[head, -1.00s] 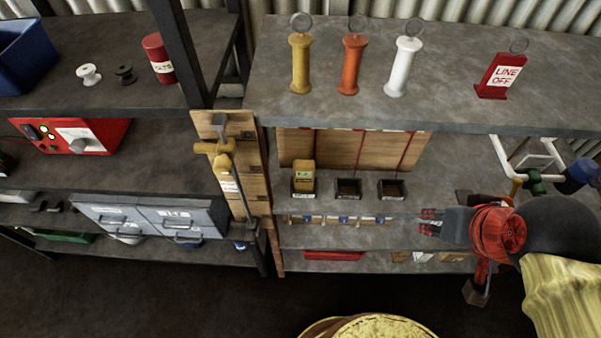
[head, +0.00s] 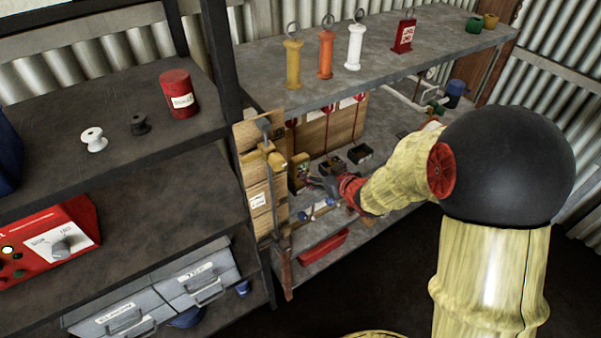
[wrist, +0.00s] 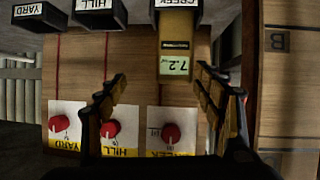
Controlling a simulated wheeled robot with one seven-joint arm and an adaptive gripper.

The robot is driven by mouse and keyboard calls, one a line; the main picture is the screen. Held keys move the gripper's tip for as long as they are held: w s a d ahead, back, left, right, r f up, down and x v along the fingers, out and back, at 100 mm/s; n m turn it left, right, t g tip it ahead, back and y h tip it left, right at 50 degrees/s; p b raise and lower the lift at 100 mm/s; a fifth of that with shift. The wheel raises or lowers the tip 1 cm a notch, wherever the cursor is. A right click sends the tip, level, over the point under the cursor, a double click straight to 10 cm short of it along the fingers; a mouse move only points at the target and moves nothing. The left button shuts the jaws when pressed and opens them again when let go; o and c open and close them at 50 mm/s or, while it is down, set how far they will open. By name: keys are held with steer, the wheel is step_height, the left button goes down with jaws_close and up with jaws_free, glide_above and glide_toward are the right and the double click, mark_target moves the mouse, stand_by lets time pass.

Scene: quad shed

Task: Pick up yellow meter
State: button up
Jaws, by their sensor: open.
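The yellow meter (head: 299,168) stands at the left end of the shelf under the top shelf, partly hidden by my gripper in the head view. In the wrist view, which looks upside down, the yellow meter (wrist: 174,45) shows a display reading 7.2 and sits in a black holder labelled CREEK (wrist: 178,14). My gripper (wrist: 160,74) is open and empty, its fingers spread to either side of the meter's line, with the meter beyond the fingertips. My gripper (head: 316,183) is close to the meter in the head view.
Black holders labelled HILL (wrist: 97,14) and YARD (wrist: 40,17) stand beside the meter. Red knobs (wrist: 171,134) are on the backboard. A wooden post (head: 262,185) with a yellow tool stands close on the left. The top shelf (head: 375,85) overhangs.

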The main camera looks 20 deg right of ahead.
steer(key=shift+y, duration=0.9)
steer(key=w+a+f+b, duration=0.1)
steer(key=w+f, duration=0.1)
steer(key=w+a+f+b, duration=0.1)
steer(key=w+f, duration=0.1)
steer(key=w+a+f+b, duration=0.1)
steer(key=w+a+f, duration=0.1)
steer(key=w, duration=0.1)
steer(key=c, duration=0.3)
steer(key=c, duration=1.1)
steer(key=shift+c, duration=0.3)
steer(key=shift+r, duration=0.15)
steer(key=shift+c, duration=0.2)
